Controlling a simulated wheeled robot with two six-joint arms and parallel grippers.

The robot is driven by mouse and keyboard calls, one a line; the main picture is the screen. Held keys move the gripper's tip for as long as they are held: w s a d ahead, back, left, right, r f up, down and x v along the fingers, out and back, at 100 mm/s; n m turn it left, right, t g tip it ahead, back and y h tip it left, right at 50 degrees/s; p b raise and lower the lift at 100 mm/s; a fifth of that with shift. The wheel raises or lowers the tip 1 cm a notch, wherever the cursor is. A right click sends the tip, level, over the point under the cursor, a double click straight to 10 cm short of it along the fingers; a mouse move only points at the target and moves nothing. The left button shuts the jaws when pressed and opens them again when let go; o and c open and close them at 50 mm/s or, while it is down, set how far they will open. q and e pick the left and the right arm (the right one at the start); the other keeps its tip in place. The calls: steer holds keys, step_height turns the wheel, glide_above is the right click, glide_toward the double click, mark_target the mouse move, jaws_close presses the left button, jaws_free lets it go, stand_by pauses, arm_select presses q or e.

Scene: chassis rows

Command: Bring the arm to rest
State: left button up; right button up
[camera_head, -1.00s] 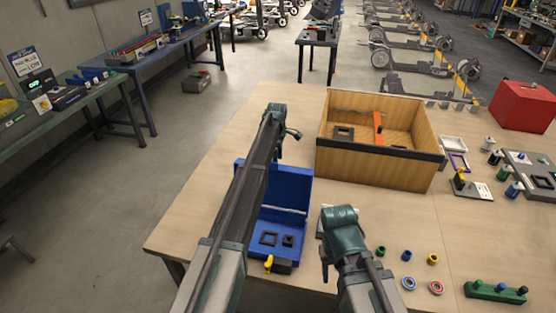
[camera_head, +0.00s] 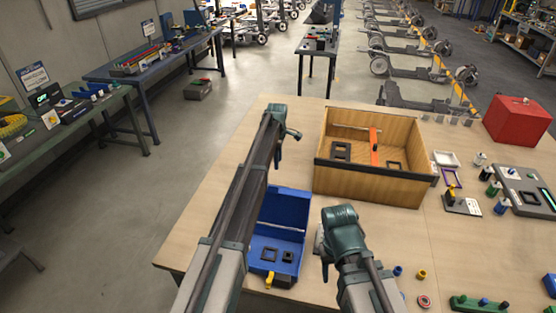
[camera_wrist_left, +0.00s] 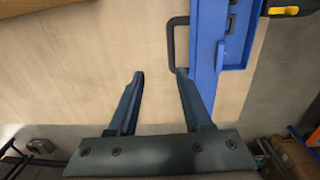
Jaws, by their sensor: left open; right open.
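My left arm reaches in from the left of the head view, and its gripper (camera_head: 287,143) is over the table beyond the blue case. In the left wrist view the left gripper (camera_wrist_left: 160,78) is open, with nothing between its two fingers. The bare tabletop and the black handle of the blue case (camera_wrist_left: 207,50) show beyond the fingers. My right arm is bent short at the front, and its gripper (camera_head: 322,257) points down, open, largely hidden by the wrist.
The open blue case (camera_head: 284,212) stands near the table's left edge. A wooden box (camera_head: 368,185) with an orange divider stands behind the right arm. A red box (camera_head: 517,120) is at the far right. Small coloured parts lie at the front right. Bare table (camera_head: 235,165) lies left of the arm.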

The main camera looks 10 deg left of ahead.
stand_by(0.3)
arm_select(q)
steer(key=s+d+f+m+b, duration=0.4)
steer(key=s+m, duration=0.3)
steer(key=s, duration=0.7)
steer(key=s+d+f+m+b, duration=0.4)
steer(key=s+m, duration=0.3)
steer(key=s, duration=0.8)
steer(key=s+d+f+m+y+b, duration=0.1)
steer(key=s+d+f+m+b, duration=0.3)
steer(key=s, duration=1.1)
steer(key=m, duration=0.3)
steer(key=shift+s+d+f+g+b, duration=0.2)
steer(key=shift+d+f+g+b, duration=0.1)
steer(key=shift+d+g, duration=0.1)
